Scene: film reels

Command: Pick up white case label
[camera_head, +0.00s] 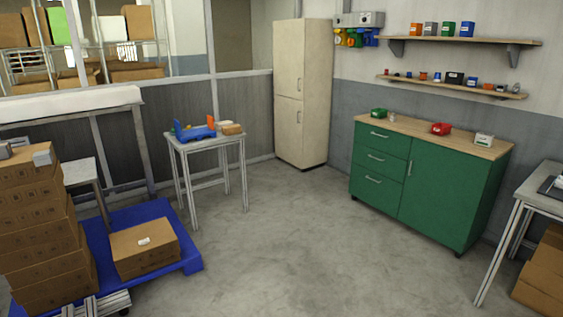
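I cannot tell for sure which item is the white case label. A small white piece (144,241) lies on top of a closed cardboard box (146,262) at the lower left. Another small white item (484,139) stands on the right part of the green cabinet's wooden top. A pale item (225,124) is on the small table, partly behind other things. All are too small to read.
A blue pallet (190,258) carries the box and a tall carton stack (35,230). A small table (207,145) holds a blue rack (197,133). A green cabinet (430,185) stands at the right, a cream locker (301,95) behind. The middle floor (290,235) is clear.

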